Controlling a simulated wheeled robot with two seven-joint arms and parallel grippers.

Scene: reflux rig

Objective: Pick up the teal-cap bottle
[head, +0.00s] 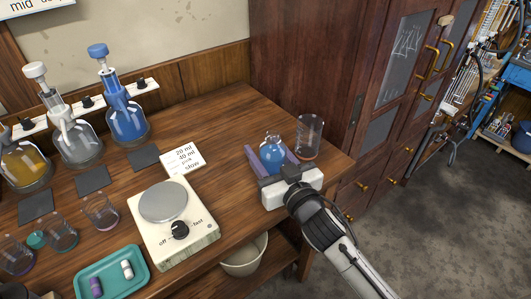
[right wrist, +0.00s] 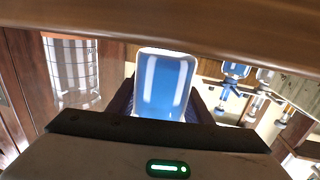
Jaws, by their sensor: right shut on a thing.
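My right gripper (head: 272,161) is at the right end of the wooden bench, its purple fingers shut on a small clear bottle of blue liquid (head: 272,152). The right wrist view shows the bottle (right wrist: 166,85) between the two fingers. I cannot make out a teal cap on this bottle; its top is small and partly unclear. I cannot tell whether it touches the bench. A small teal round thing (head: 36,240) is at the far left among the beakers; I cannot tell whether it is a bottle's cap. My left gripper is not in view.
A clear beaker (head: 309,137) stands close beside the held bottle, near the bench's right edge. A stirrer hotplate (head: 180,245), a note card (head: 182,160), a teal tray (head: 128,283) and several flasks stand to the left. A dark cabinet (head: 305,60) is behind.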

